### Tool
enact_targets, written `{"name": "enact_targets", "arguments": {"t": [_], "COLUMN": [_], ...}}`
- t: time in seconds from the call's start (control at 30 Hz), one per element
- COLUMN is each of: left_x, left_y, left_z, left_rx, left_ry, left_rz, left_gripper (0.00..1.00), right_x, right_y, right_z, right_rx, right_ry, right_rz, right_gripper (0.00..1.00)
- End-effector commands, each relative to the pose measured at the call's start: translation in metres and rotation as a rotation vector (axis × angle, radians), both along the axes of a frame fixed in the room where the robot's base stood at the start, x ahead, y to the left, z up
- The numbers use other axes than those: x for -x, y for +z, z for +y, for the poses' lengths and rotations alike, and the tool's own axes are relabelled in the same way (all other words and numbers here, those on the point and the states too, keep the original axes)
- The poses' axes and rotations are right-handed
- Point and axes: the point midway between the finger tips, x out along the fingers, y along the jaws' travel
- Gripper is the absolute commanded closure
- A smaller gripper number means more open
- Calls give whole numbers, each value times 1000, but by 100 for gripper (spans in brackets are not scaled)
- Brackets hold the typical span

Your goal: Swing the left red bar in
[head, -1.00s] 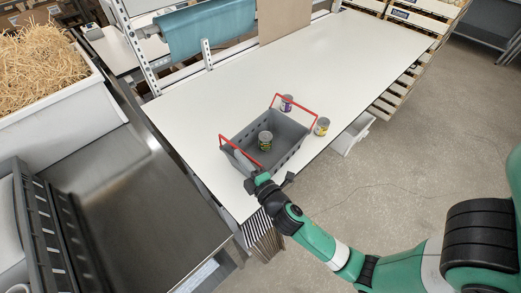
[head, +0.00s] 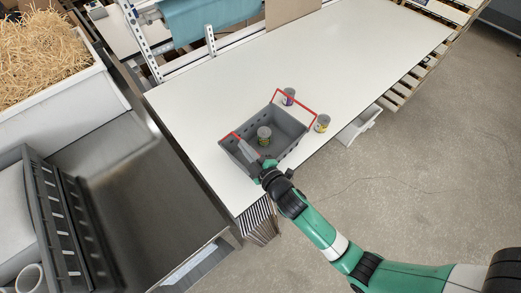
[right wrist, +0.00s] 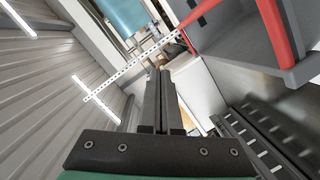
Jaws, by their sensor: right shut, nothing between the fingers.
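A grey basket (head: 287,152) stands on the white table with a can (head: 264,136) inside. Its left red bar (head: 236,137) shows at the basket's left end, partly hidden by my right gripper. Its right red bar (head: 297,101) stands out over the far right side. My right gripper (head: 247,149) is at the basket's near left end, close to the left bar; I cannot tell whether they touch. In the right wrist view its fingers (right wrist: 162,100) are shut and empty, with the grey basket wall (right wrist: 222,32) and red bar parts at upper right. My left gripper is out of view.
One can (head: 289,96) stands behind the basket and another can (head: 322,123) to its right. The white table (head: 350,60) is clear beyond. A black crate (head: 55,215) and a bin of straw (head: 45,105) are at left.

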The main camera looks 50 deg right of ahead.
Motion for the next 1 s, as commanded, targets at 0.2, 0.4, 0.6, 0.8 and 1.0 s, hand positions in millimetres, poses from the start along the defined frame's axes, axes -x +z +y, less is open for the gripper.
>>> {"name": "enact_targets", "arguments": {"t": [0.2, 0.4, 0.6, 0.8, 1.0], "left_x": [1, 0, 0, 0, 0], "left_y": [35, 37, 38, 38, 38], "left_z": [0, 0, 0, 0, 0], "left_rx": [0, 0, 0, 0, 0], "left_ry": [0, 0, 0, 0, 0], "left_rz": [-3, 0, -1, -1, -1], "left_gripper": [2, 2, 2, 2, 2], "right_x": [18, 64, 91, 97, 96], "right_y": [34, 44, 51, 53, 53], "right_z": [1, 3, 4, 4, 4], "right_rx": [-1, -1, -1, 0, 0], "right_ry": [1, 2, 3, 2, 2], "right_rz": [3, 2, 0, -1, -1], "right_gripper": [100, 100, 100, 100, 100]}}
